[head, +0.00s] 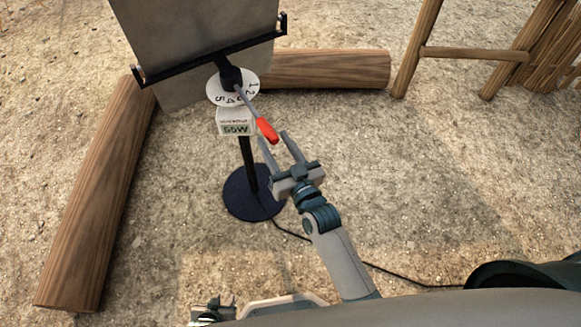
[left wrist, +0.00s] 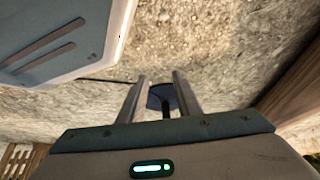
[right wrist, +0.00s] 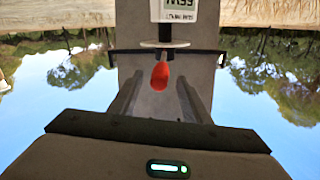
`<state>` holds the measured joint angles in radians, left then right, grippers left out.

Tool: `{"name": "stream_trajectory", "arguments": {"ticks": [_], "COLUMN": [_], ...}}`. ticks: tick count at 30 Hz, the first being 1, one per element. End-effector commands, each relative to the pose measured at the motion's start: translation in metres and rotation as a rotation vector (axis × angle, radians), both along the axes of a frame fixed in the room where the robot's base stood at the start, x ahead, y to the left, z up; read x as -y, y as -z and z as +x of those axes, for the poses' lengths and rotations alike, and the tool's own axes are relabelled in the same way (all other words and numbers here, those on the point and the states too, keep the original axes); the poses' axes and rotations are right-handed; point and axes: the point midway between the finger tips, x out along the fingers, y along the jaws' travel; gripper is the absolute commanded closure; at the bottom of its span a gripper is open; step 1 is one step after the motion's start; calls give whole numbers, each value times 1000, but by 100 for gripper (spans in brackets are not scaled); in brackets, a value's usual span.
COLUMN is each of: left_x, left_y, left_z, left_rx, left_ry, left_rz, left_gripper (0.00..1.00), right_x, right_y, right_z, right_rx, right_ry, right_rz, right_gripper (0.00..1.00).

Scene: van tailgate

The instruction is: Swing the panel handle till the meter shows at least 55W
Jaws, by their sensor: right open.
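The red handle (head: 267,130) sits on a thin rod from a white dial (head: 220,97) with numbers, below the tilted panel (head: 200,35). The meter (head: 236,123) hangs under the dial on a black post; its display appears upside down, seemingly in the sixties of W, last digit unclear. My right gripper (head: 274,138) is open at the handle's end; in the right wrist view the handle (right wrist: 160,75) appears between or just beyond the fingertips, with no clear contact. My left gripper (left wrist: 159,76) is open and empty, low at the bottom left of the head view (head: 212,310).
Logs lie on the left (head: 95,190) and behind the panel (head: 325,69). The post stands on a round dark base (head: 250,205) with a cable (head: 400,277) across the ground. A wooden frame (head: 470,53) stands at upper right. The sandy ground at right is mostly clear.

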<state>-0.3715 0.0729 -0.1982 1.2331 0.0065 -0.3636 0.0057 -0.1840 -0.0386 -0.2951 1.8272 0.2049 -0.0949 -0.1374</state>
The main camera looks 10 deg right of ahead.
Motion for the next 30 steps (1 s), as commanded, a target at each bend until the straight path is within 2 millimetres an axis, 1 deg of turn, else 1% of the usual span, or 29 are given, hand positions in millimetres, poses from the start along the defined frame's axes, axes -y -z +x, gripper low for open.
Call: {"name": "stream_trajectory", "arguments": {"ticks": [1,6,12,15,18,30], "left_x": [-2,-5,-8,-9,-9,-9], "left_y": [2,4,7,7,5,4], "left_z": [-2,-8,-14,-14,-11,-5], "left_rx": [-7,-29,-55,-62,-57,-51], "left_ry": [-1,-6,-7,-6,-6,-5], "left_rz": [2,8,14,16,16,17], "left_gripper": [69,69,69,69,69,69], "right_x": [4,14,22,25,26,26], "right_y": [2,2,1,1,0,0], "right_z": [-11,-43,-69,-77,-80,-81], "right_rx": [-2,-1,0,0,1,1], "right_ry": [0,0,1,1,0,1], "right_rz": [-2,-1,-1,-1,-1,-1], "right_gripper": [57,57,57,57,57,57]}}
